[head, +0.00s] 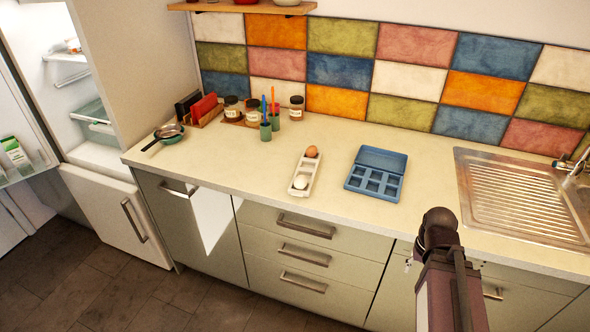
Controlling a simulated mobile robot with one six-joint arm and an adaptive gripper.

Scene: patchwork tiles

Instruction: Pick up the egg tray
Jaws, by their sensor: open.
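The egg tray (302,186) is a narrow cream tray on the countertop, left of the blue box. A brown egg (312,151) sits at its far end and a white egg (301,181) toward its near end. The tray lies lengthwise from back to front, near the counter's front edge. My dark arm rises at the lower right, in front of the counter, well to the right of the tray. My gripper's fingers cannot be made out.
A blue compartment box (360,183) with its lid open lies right of the tray. A sink (520,200) is farther right. Jars (297,108), a green cup (266,131) with utensils and a pan (169,132) stand back left. Clear counter surrounds the tray.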

